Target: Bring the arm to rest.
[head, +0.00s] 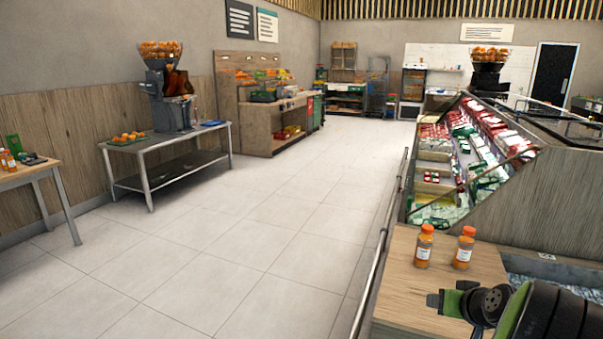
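My arm (545,312), dark with green parts, reaches in at the lower right corner. My gripper (437,300) seems to be at its left end, low over the near wooden counter (400,270). It is small and seen from behind, so I cannot tell whether it is open or shut. Two orange juice bottles (424,246) (463,248) stand upright on this counter, beyond my gripper and apart from it. I see nothing held.
A metal table (148,150) with an orange juicer (168,90) and loose oranges stands at the left wall. Another table (38,172) with bottles is at the left edge. The tiled floor (230,240) is clear.

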